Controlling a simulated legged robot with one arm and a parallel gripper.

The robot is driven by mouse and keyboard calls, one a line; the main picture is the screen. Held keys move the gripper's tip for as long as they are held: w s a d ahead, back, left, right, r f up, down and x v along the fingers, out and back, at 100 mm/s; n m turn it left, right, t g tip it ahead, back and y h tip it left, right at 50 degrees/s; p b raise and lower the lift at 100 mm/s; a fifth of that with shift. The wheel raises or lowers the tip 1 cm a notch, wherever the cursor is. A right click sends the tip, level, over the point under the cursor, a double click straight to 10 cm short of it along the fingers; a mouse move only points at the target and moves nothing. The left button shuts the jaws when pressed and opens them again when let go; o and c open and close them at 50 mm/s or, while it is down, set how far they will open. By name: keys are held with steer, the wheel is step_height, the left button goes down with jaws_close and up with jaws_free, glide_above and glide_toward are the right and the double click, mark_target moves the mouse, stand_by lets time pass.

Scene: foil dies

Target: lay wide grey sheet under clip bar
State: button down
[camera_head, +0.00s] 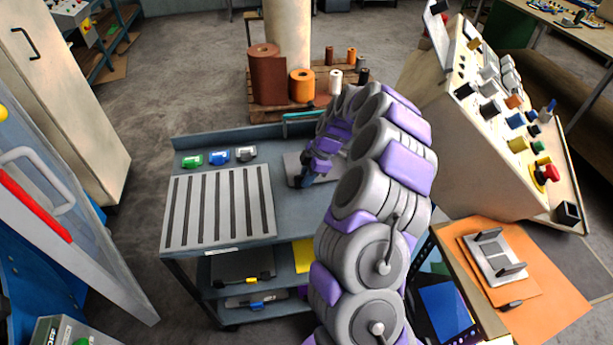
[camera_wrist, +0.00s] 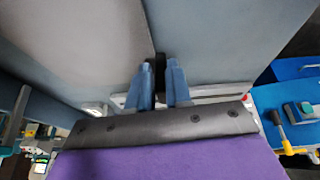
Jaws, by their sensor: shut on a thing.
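A light grey sheet (camera_head: 293,165) lies on or just above the blue-grey cart top, partly hidden by my arm. My gripper (camera_head: 308,182) is at the sheet's front part, pointing down. In the wrist view the blue fingertips (camera_wrist: 161,84) are close together around a narrow dark piece, apparently a tab of the sheet. Broad grey surfaces fill the top of that view; I cannot tell for sure which is sheet and which is cart top. A teal bar (camera_head: 298,116) at the cart's back edge may be the clip bar; my arm hides its right end.
A slotted grey rack (camera_head: 218,207) covers the cart's left front. Green (camera_head: 192,160), blue (camera_head: 219,157) and grey (camera_head: 245,153) small items sit behind it. A control console (camera_head: 490,120) stands to the right. A pallet with rolls (camera_head: 268,78) is behind the cart.

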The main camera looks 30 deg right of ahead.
steer(key=shift+d+f, duration=0.1)
steer(key=shift+f, duration=0.35)
steer(key=c, duration=1)
jaws_free()
steer(key=shift+o, duration=0.2)
steer(key=p+v, duration=0.4)
steer(key=v, duration=1.3)
